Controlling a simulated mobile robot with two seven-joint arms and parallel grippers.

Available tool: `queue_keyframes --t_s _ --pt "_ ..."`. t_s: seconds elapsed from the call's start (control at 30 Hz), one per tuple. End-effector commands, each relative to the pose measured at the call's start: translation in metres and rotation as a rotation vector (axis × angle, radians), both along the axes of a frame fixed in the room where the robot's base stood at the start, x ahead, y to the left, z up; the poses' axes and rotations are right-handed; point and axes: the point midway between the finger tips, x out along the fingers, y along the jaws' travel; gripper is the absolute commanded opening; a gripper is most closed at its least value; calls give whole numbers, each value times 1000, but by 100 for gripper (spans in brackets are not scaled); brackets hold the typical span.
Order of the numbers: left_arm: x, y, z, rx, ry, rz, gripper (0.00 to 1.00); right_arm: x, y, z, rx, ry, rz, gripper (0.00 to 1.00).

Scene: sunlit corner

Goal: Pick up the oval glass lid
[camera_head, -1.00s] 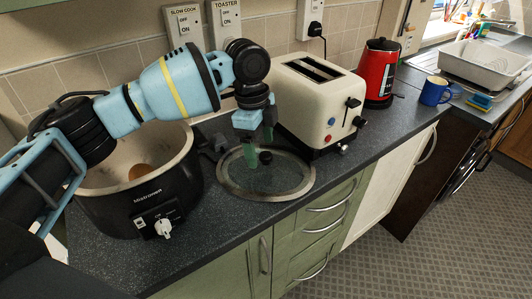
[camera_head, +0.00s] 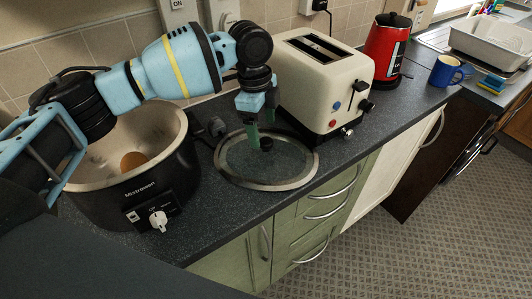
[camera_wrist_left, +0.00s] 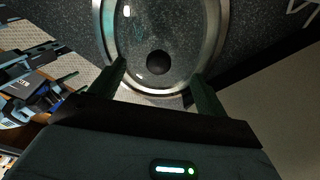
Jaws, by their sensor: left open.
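The oval glass lid (camera_head: 240,178) lies flat on the dark worktop, with a metal rim and a round black knob (camera_head: 267,144) in its middle. My left gripper (camera_head: 262,134) points down over the lid, with its green fingers close to the knob. In the left wrist view the lid (camera_wrist_left: 130,45) fills the top middle, and its knob (camera_wrist_left: 159,64) shows between the two spread fingers of the gripper (camera_wrist_left: 160,80). The gripper is open and holds nothing. I cannot tell whether a finger touches the lid. My right gripper is not in view.
A black slow cooker (camera_head: 180,178) stands open left of the lid, with something brown inside. A cream toaster (camera_head: 325,85) stands close behind and right of the lid. A red kettle (camera_head: 384,50), a blue mug (camera_head: 445,72) and a white dish rack (camera_head: 490,42) are farther right.

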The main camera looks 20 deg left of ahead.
Motion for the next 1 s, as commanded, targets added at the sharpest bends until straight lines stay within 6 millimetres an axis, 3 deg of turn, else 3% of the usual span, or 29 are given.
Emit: queue_keyframes --t_s 0.4,0.67,1.0 --pt "-3 -9 -47 0 2 1 76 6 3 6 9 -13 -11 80" --pt "-3 -9 -50 0 1 1 76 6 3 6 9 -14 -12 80" --pt "-3 -9 -50 0 2 1 34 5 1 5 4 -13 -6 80"
